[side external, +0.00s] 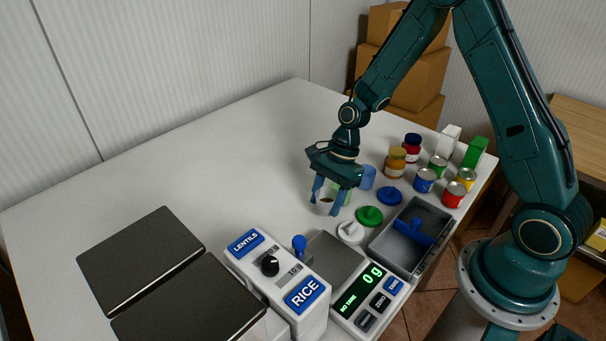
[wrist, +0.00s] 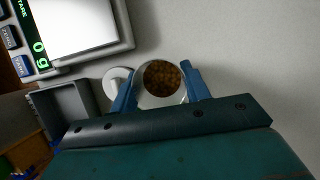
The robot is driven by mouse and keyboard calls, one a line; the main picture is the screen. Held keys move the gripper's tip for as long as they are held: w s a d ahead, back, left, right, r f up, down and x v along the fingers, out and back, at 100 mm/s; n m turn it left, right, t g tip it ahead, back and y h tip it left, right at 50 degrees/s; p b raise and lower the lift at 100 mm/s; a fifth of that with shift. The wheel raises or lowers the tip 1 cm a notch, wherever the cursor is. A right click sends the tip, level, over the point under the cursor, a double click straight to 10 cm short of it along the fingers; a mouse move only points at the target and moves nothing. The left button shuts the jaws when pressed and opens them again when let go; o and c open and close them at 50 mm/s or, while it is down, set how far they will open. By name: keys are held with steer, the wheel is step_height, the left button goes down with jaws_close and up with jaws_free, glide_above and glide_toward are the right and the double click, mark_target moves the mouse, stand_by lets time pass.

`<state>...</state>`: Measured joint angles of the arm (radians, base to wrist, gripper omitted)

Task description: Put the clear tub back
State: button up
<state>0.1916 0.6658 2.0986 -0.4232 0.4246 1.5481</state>
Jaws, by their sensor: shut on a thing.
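My gripper (side external: 327,205) points down at the table and is shut on the clear tub (side external: 325,207), with one blue finger on each side. In the wrist view the clear tub (wrist: 140,92) is between the fingertips (wrist: 162,88), upright, with brown-orange grains inside. I cannot tell whether its base touches the table. A green tub (side external: 346,198) stands just behind it, partly hidden by a finger, and a blue tub (side external: 368,177) stands farther back. White (side external: 350,232), green (side external: 369,216) and blue (side external: 389,196) lids lie in a row to the right.
The scale (side external: 368,300) reads 0 g, its plate empty. A grey bin (side external: 385,246) holds a blue scoop (side external: 413,231). A lentils-and-rice dispenser (side external: 272,270) stands in front, beside dark panels (side external: 140,262). Several cans and jars (side external: 425,180) crowd the right. The table's (side external: 240,150) back left is clear.

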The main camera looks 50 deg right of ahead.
steer(key=shift+f, duration=1)
steer(key=shift+f, duration=0.45)
stand_by(0.6)
steer(key=o, duration=1.4)
steer(key=shift+r, duration=0.1)
steer(key=shift+r, duration=3.9)
steer(key=shift+r, duration=0.1)
